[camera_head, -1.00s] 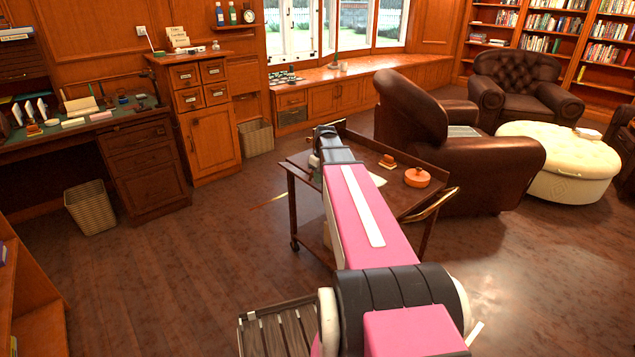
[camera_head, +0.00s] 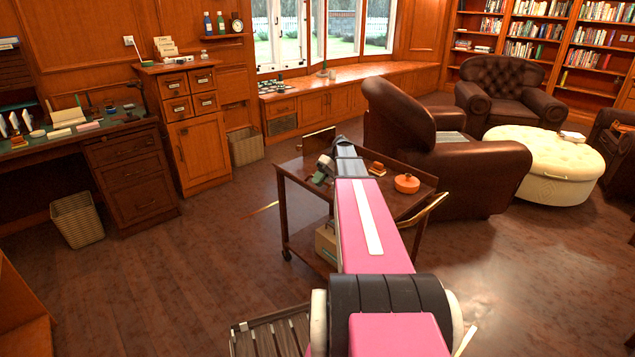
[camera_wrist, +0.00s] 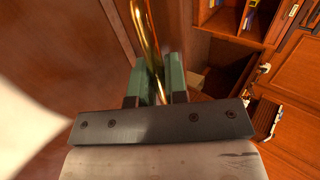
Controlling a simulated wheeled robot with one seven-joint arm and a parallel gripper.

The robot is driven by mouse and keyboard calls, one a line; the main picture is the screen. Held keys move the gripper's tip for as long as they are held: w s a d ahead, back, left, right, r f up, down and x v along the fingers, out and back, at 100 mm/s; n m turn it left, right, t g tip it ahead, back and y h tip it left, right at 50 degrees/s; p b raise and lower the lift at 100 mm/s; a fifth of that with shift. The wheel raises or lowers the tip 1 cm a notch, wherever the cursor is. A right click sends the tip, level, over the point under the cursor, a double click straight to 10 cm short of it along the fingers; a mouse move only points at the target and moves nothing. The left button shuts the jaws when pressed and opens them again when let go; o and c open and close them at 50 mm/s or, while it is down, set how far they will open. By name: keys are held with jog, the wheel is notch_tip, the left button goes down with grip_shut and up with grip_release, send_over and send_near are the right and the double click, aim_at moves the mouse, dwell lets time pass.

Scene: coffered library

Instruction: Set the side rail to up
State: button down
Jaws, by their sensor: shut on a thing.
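My gripper (camera_wrist: 157,78) has its two green fingers on either side of a curved brass rail (camera_wrist: 150,45) in the wrist view and is shut on it. In the head view my gripper (camera_head: 322,172) is at the left side of a dark wooden trolley (camera_head: 308,207), partly hidden behind my pink arm. The rail between the fingers cannot be made out there. A thin brass strip (camera_head: 262,209) shows low at the trolley's left. A brass bar (camera_head: 425,208) slants out at its right end.
An orange lidded pot (camera_head: 406,183) and a small brown item (camera_head: 377,168) stand on the trolley top. A leather armchair (camera_head: 470,165) is close behind on the right. A wicker basket (camera_head: 77,219) stands by the desk. The floor left of the trolley is clear.

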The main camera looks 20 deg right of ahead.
jog(key=shift+d+f, duration=0.1)
jog(key=shift+f, duration=0.15)
dwell(0.3)
jog(key=c, duration=1.2)
grip_release()
jog(key=shift+o, duration=0.2)
jog(key=shift+r, duration=0.1)
